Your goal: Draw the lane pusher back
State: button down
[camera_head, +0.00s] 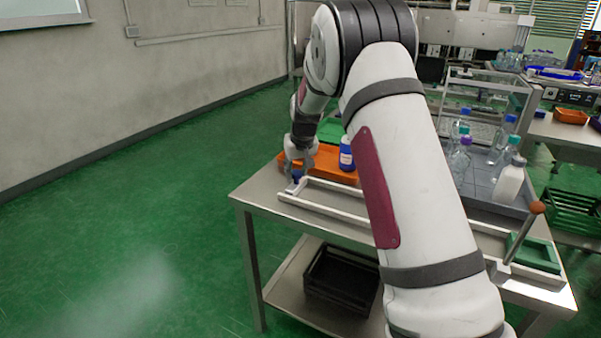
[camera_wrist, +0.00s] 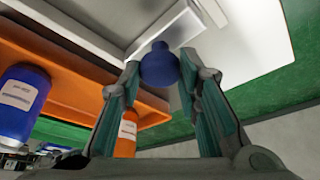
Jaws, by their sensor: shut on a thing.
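The lane pusher's blue knob (camera_wrist: 158,65) stands between the two fingers of my gripper (camera_wrist: 160,78) in the wrist view. My gripper is shut on this knob. In the head view my gripper (camera_head: 299,168) is at the left end of a white-railed lane (camera_head: 322,207) on the steel table, with the blue knob (camera_head: 297,176) just showing below it. My arm hides the middle of the lane. How the knob joins the rest of the pusher is hard to make out.
An orange tray (camera_head: 327,158) with a blue bottle (camera_head: 346,154) lies behind the lane's left end. A lever with an orange ball (camera_head: 537,208) and a green block (camera_head: 534,252) are at the right end. Clear bottles (camera_head: 461,158) stand behind. The floor left of the table is free.

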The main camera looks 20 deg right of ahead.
jog(key=shift+w+a, duration=0.25)
jog(key=shift+a, duration=0.05)
jog(key=c, duration=1.2)
grip_release()
jog(key=shift+d, duration=0.1)
jog(key=shift+s+r, duration=0.1)
jog(key=shift+r, duration=0.1)
jog(key=v, duration=1.1)
jog(key=shift+r, duration=0.25)
jog(key=shift+s, duration=0.15)
